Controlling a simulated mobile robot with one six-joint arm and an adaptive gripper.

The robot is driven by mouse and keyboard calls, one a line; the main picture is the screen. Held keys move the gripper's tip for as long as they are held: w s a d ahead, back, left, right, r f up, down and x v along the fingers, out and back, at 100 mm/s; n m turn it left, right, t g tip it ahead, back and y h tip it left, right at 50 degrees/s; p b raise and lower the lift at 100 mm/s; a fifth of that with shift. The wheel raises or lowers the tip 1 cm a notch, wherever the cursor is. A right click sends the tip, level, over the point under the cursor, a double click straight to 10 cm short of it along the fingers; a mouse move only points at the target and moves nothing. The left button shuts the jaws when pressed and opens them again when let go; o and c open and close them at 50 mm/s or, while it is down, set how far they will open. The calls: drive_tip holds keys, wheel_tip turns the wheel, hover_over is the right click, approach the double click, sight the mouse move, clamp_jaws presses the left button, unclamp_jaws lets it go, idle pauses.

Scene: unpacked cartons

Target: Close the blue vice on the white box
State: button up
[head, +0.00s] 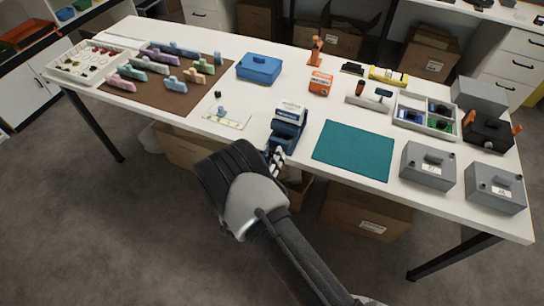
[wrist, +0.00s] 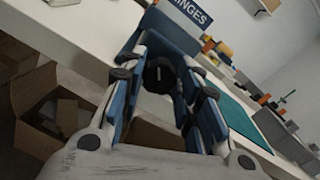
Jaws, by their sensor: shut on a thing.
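The blue vice (head: 285,138) stands at the front edge of the white table. The white box (head: 291,109) with a dark blue label sits upright at the top of the vice, between its jaws. I cannot tell how tightly the jaws meet it. In the wrist view the box's label (wrist: 190,12) reads part of "HINGES", with the blue vice body (wrist: 172,30) below it. My gripper (head: 276,158) is in front of the vice. In the wrist view its fingers (wrist: 162,80) are shut around the vice's round black knob (wrist: 159,75), which they partly hide.
A teal mat (head: 354,150) lies right of the vice, with grey boxes (head: 428,166) beyond. A small card (head: 228,118) lies to the left, near a brown mat (head: 165,98) with several coloured pieces. A blue case (head: 259,68) stands behind. Open cartons (wrist: 55,115) are below the table.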

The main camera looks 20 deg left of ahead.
idle(0.3)
drive_tip(key=o, duration=1.1)
drive_tip(key=shift+s, duration=0.1)
drive_tip(key=s, duration=0.8)
drive_tip(key=s+a, duration=0.1)
drive_tip(key=s, duration=0.2)
drive_tip(key=shift+s, duration=0.4)
